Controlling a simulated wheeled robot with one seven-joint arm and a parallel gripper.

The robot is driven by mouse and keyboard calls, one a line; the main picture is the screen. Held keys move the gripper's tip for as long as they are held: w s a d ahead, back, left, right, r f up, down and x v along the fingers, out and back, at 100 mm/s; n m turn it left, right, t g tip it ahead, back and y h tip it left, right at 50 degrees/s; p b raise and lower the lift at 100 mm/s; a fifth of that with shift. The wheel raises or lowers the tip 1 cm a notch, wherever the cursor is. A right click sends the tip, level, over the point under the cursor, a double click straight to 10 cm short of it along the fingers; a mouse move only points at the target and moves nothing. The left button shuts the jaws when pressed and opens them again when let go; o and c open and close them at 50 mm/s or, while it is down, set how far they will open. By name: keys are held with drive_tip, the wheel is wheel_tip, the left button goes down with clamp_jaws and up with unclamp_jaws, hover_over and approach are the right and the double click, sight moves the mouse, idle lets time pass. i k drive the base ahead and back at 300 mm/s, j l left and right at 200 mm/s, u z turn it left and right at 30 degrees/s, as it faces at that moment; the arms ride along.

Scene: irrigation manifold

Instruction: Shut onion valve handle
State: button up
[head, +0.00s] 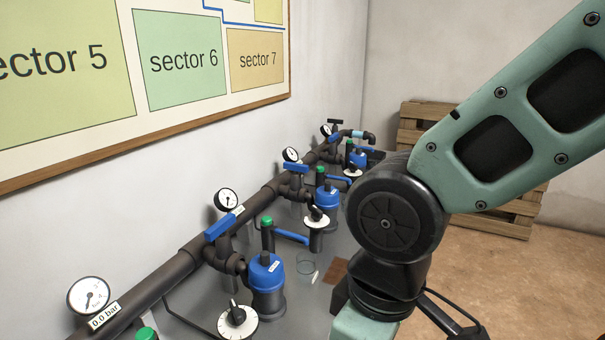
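Several blue lever handles sit on the dark manifold pipe: a near one (220,227), a middle one (296,167) and a small far one (334,138). Another blue handle (291,237) lies low beside the near blue-topped valve body (266,272), and a similar one (339,180) lies farther back. No readable label shows which handle is the onion one. My arm fills the right side and hides part of the bench. My gripper is not visible, so its hold and its distance to the handles do not show.
Pressure gauges (226,199) stand along the pipe, the nearest (89,295) by a "0.0 bar" tag. Dial knobs (238,318) and green caps (267,221) stick up from the grey bench (195,300). A sector board (180,55) hangs on the wall. A wooden pallet (500,212) leans behind my arm.

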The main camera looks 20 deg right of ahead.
sight(297, 168)
drive_tip(key=i+z, duration=0.15)
drive_tip(key=i, duration=0.2)
drive_tip(key=i+l+u, duration=0.1)
drive_tip(key=i+l, duration=0.15)
drive_tip(key=i+l+u, duration=0.1)
drive_tip(key=l, duration=0.25)
drive_tip(key=i+l, duration=0.3)
drive_tip(key=i+l+u, duration=0.15)
drive_tip(key=l, duration=0.2)
drive_tip(key=i+l+u, duration=0.1)
drive_tip(key=i+l, duration=0.15)
drive_tip(key=i+l+u, duration=0.1)
drive_tip(key=l, duration=0.4)
drive_tip(key=i+l+u, duration=0.1)
drive_tip(key=i+l, duration=0.15)
drive_tip(key=l, duration=0.1)
